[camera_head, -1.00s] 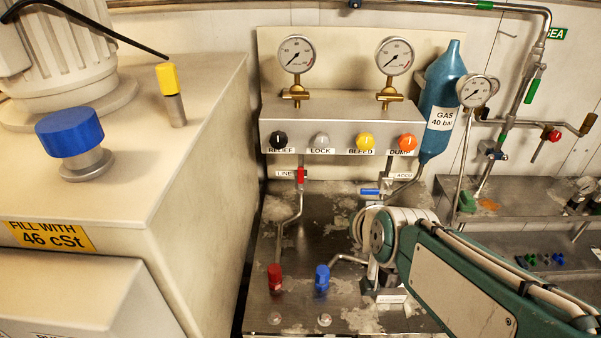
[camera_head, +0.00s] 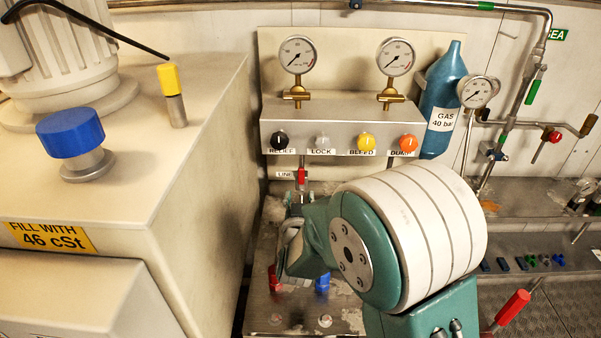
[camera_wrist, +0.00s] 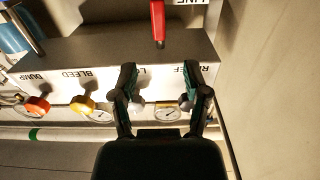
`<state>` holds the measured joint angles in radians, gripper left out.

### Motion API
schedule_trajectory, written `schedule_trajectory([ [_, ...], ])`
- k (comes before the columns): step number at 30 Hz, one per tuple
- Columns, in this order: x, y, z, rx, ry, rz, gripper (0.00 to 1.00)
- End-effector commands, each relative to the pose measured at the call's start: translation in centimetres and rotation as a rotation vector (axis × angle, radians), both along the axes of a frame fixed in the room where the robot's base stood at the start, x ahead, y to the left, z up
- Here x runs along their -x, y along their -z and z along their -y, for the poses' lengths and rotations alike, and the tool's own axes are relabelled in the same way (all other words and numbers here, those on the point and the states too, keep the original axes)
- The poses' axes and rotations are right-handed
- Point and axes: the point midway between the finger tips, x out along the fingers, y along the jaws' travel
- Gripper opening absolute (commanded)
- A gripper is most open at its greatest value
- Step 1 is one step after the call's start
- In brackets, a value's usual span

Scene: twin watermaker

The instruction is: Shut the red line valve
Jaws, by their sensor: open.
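The red line valve handle (camera_head: 301,177) hangs below the manifold beside the LINE label in the head view. In the upside-down wrist view the same red handle (camera_wrist: 158,18) shows at the top centre, pointing down the picture. My gripper (camera_wrist: 160,68) is open and empty, its two dark fingers spread apart. The handle appears beyond the fingertips, roughly in line with the gap between them, and apart from them.
The steel manifold (camera_head: 330,112) carries a row of knobs, RELIEF, LOCK, BLEED and DUMP, with gauges (camera_head: 297,54) above. A cream cabinet (camera_head: 190,170) stands close on the left. Red (camera_head: 275,279) and blue (camera_head: 322,281) fittings stand on the plate below, partly covered by my arm.

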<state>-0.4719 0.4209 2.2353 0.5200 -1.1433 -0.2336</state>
Motion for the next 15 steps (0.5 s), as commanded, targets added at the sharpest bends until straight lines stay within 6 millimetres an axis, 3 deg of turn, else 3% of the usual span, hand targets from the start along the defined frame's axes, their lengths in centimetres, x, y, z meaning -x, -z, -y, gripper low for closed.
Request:
schedule_trajectory([
  [15, -8.7, 0.0, 0.0, 0.0, 0.0, 0.0, 0.6],
])
